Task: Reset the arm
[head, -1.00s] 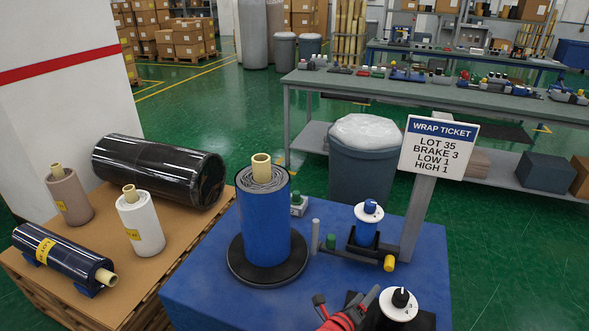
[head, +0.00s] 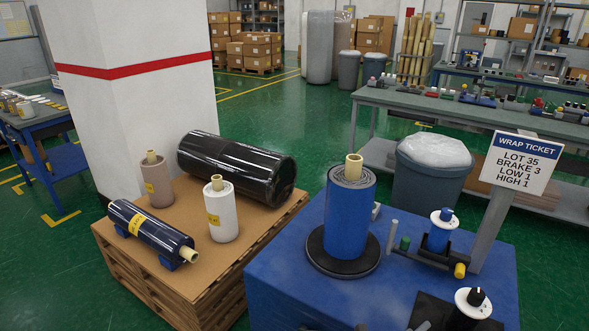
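Neither of my grippers shows clearly in the head view. Only a small dark piece, perhaps part of my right arm, shows at the bottom edge, and I cannot tell what it is. A blue wrapped roll (head: 350,222) with a tan core stands upright on a round black base (head: 343,262) on the blue table (head: 290,283). To its right are a blue-and-white knob unit (head: 439,233) and a black knob on a white dial (head: 474,302). The wrap ticket sign (head: 518,162) reads LOT 35, BRAKE 3, LOW 1, HIGH 1.
A pallet (head: 258,222) at left bears a large black roll (head: 236,168), a brown roll (head: 157,183), a white roll (head: 221,213) and a dark blue roll (head: 150,233) lying down. A grey bin (head: 430,185) and a long bench (head: 400,97) stand behind the blue table.

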